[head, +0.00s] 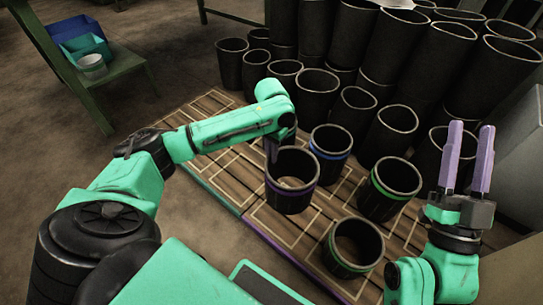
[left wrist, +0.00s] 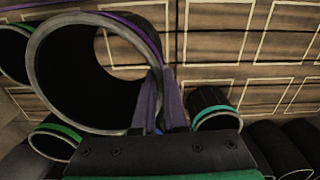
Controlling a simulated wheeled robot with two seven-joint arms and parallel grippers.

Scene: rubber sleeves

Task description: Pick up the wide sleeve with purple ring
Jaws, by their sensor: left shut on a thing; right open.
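The wide black sleeve with a purple ring (head: 291,204) stands open end up over the slatted wooden platform in the head view. It fills the upper left of the left wrist view (left wrist: 75,75), with its purple ring along the edge. My left gripper (head: 272,150) is at its far-left rim in the head view, shut on its wall. In the left wrist view the two purple fingers (left wrist: 161,100) lie on either side of that wall. I cannot tell whether the sleeve's base touches the platform. My right gripper (head: 466,160) is open and empty, fingers up, at the right.
A blue-ringed sleeve (head: 331,141) stands just behind. Green-ringed sleeves stand at the right (head: 390,205) and in front (head: 340,262). Many plain black sleeves (head: 317,90) crowd the back. The wooden platform (head: 215,170) is bare at the left. A green table (head: 115,65) is far left.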

